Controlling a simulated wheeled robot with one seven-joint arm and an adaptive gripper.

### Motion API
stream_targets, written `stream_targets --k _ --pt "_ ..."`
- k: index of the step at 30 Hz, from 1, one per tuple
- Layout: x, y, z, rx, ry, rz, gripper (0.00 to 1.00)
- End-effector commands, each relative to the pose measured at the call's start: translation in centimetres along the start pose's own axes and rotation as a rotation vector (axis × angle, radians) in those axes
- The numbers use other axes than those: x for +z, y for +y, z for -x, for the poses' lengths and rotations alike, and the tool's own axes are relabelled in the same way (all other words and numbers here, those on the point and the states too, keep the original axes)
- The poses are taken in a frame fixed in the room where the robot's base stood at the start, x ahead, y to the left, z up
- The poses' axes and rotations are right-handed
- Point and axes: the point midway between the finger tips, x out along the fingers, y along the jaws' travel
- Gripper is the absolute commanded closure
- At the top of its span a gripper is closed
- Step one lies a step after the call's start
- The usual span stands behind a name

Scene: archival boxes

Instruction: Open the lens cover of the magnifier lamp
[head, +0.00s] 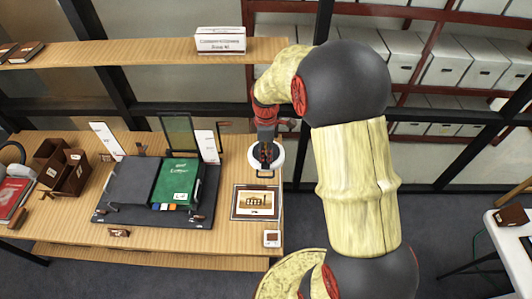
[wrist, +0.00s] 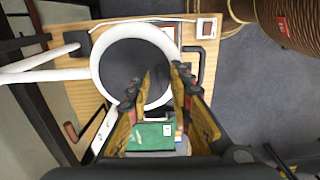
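The magnifier lamp (head: 279,158) has a round white head at the right end of the wooden table, under my gripper (head: 266,143). In the wrist view its white rim (wrist: 97,62) surrounds a dark grey disc, the lens cover (wrist: 125,65), which lies flat over the lens. A black bar-shaped handle (wrist: 200,68) stands out on the right side of the head. My gripper also shows in the wrist view (wrist: 162,78), its two fingers apart with nothing held between them. The fingertips overlap the lamp's right part; whether they touch it cannot be told.
A framed picture (head: 255,202) and a small white device (head: 272,239) lie near the table's right end. A green box (head: 176,181) lies on a dark mat, with upright panels behind it. A shelf (head: 130,52) crosses behind the table. Open floor lies to the right.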

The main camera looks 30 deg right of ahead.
Motion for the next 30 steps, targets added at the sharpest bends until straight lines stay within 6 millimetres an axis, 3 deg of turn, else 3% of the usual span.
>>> stream_targets --k 4,15,30 --pt "0.00 -0.01 -0.01 0.000 0.000 0.000 0.80" --pt "0.00 -0.01 0.01 0.000 0.000 0.000 1.00" --pt "0.00 0.01 0.03 0.000 0.000 0.000 1.00"
